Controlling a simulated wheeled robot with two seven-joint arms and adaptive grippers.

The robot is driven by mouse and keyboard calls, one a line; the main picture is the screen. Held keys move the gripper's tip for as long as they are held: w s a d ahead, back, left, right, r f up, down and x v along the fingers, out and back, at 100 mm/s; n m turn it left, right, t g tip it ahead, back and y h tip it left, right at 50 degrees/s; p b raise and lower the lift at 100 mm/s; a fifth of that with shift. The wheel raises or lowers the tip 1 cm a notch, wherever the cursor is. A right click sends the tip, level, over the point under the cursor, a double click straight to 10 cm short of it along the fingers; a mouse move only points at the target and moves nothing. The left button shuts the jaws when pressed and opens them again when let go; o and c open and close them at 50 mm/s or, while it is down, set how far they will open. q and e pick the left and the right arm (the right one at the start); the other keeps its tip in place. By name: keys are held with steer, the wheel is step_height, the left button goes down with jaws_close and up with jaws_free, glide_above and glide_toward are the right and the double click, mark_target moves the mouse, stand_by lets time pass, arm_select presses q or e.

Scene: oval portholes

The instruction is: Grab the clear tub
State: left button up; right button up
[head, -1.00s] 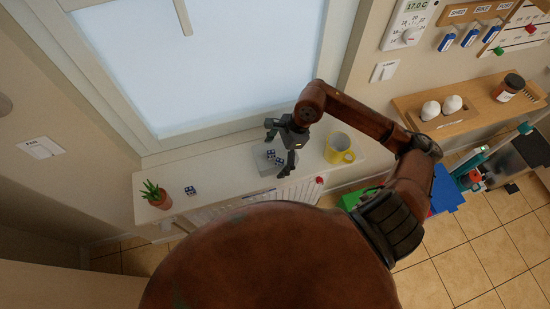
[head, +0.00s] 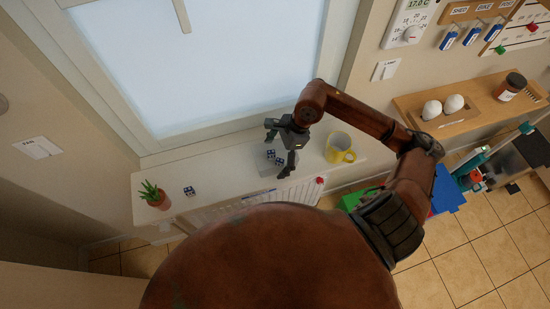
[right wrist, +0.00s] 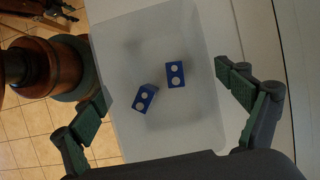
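The clear tub (right wrist: 185,115) is a translucent box on the white window sill. Two blue dice (right wrist: 175,74) with pale dots lie in it, and they also show in the head view (head: 271,154). In the head view the tub's wall (head: 265,169) is faint and partly hidden by my gripper. My right gripper (head: 279,150) is over the tub with its fingers spread. In the right wrist view the open fingers (right wrist: 168,107) stand on either side of the tub, with no clear contact. My left gripper is not in view.
A yellow mug (head: 339,148) stands on the sill just right of my right gripper. A potted plant (head: 155,195) and a loose blue die (head: 190,191) are at the sill's left end. The window (head: 210,60) rises behind. Sill between die and tub is clear.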

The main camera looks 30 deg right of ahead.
steer(key=c, duration=1.3)
